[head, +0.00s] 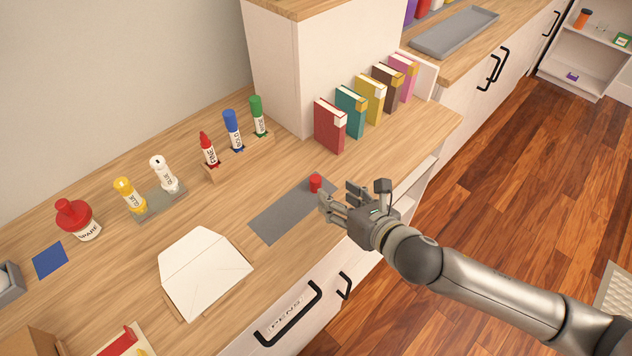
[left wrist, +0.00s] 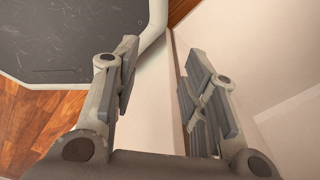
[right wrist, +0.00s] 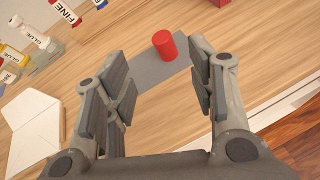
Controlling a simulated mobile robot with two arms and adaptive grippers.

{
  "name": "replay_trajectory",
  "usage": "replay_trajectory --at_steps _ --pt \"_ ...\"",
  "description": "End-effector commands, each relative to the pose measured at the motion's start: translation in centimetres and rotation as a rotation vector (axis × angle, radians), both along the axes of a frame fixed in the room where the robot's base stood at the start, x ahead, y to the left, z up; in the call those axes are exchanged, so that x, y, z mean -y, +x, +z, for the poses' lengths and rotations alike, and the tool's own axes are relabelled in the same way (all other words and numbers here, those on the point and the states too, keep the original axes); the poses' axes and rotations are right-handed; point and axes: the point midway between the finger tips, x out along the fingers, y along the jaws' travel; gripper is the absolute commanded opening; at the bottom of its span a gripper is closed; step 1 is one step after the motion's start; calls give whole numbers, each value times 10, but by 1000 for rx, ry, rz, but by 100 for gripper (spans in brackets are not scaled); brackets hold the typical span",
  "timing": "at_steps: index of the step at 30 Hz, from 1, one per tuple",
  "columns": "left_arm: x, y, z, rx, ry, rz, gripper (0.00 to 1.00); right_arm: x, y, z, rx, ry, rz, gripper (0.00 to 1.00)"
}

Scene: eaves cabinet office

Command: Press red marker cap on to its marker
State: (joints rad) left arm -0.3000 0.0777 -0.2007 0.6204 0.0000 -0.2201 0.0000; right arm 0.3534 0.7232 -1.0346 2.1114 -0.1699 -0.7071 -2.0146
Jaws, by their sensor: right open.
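The red cap (head: 315,183) stands upright on a grey mat (head: 272,222) on the wooden counter. It also shows in the right wrist view (right wrist: 164,44), ahead of and between the open fingers. The red marker (head: 209,150), labelled FINE, stands in a wooden rack with its red tip bare; part of it shows in the right wrist view (right wrist: 64,12). My right gripper (head: 334,204) is open and empty, just right of the cap and apart from it. My left gripper (left wrist: 158,85) is open and empty beside a pale panel, away from these things.
A blue marker (head: 233,131) and a green marker (head: 258,116) stand in the same rack. Glue bottles (head: 163,174), an envelope (head: 204,272) and a red-topped jar (head: 78,219) are to the left. Several books (head: 330,127) stand behind the cap.

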Motion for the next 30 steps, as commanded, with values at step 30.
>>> replay_trajectory --at_steps 30 --pt "-2 0 9 0 3 0 40 -35 62 -30 106 -142 105 51"
